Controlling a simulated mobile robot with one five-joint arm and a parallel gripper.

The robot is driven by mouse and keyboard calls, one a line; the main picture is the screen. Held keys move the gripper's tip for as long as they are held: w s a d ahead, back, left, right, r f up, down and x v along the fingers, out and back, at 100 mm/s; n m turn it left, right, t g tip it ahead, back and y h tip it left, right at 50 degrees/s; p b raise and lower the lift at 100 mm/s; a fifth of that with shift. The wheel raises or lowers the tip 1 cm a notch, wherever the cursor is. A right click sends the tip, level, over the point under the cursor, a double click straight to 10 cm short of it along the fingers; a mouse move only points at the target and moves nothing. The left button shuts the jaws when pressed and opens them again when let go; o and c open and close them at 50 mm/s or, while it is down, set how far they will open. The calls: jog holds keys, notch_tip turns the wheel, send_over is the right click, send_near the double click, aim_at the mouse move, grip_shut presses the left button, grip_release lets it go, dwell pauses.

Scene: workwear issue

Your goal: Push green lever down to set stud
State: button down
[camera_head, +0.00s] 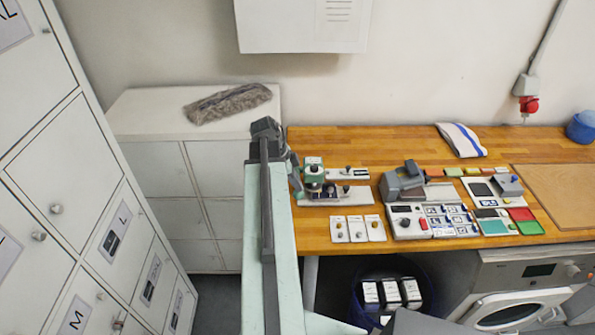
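A small green and white stud press (313,175) stands near the left end of the wooden worktop. A dark knob shows on its top, but I cannot clearly make out the lever or its angle. My gripper (297,180) is at the press's left side, very close to it. I cannot tell whether they touch. The gripper is small and partly hidden by my own arm, so its fingers and any gap between them are unclear. White plates with small dark parts (347,174) lie to the right of the press.
The wooden worktop (400,150) holds a grey machine (403,182), three white cards (357,229), and colored trays (521,214). A striped cloth (462,140) lies at the back. Lockers (60,150) stand left. A blue bin (362,300) and washing machine (520,290) are below.

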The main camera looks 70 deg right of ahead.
notch_tip(320, 180, up, 13)
jog(key=p, duration=1.3)
jog(key=shift+w+f, duration=0.1)
jog(key=w+a+f+n+t+h+b, duration=0.15)
jog(key=w+a+f+b, duration=0.25)
jog(key=w+a, duration=0.4)
jog(key=w+a+f+n+b, duration=0.3)
jog(key=w+a+f+b, duration=0.2)
jog(key=w, duration=0.5)
jog(key=w+a+f+n+b, duration=0.3)
jog(key=w+a+f+b, duration=0.1)
jog(key=w+a, duration=0.4)
jog(key=w+a+f+n+t+y+b, duration=0.1)
jog(key=w+a+f+n+b, duration=0.2)
jog(key=a+n, duration=0.5)
jog(key=w+a+f+n+y+b, duration=0.1)
jog(key=w+a+f+n+b, duration=0.2)
jog(key=a+n, duration=0.5)
jog(key=w+a+f+n+t+y+b, duration=0.1)
jog(key=w+a+f+n+b, duration=0.2)
jog(key=a, duration=1.5)
jog(key=f+n, duration=0.2)
jog(key=n, duration=0.3)
jog(key=shift+w+a+t, duration=0.15)
jog(key=shift+w+t, duration=0.1)
jog(key=shift+t, duration=0.1)
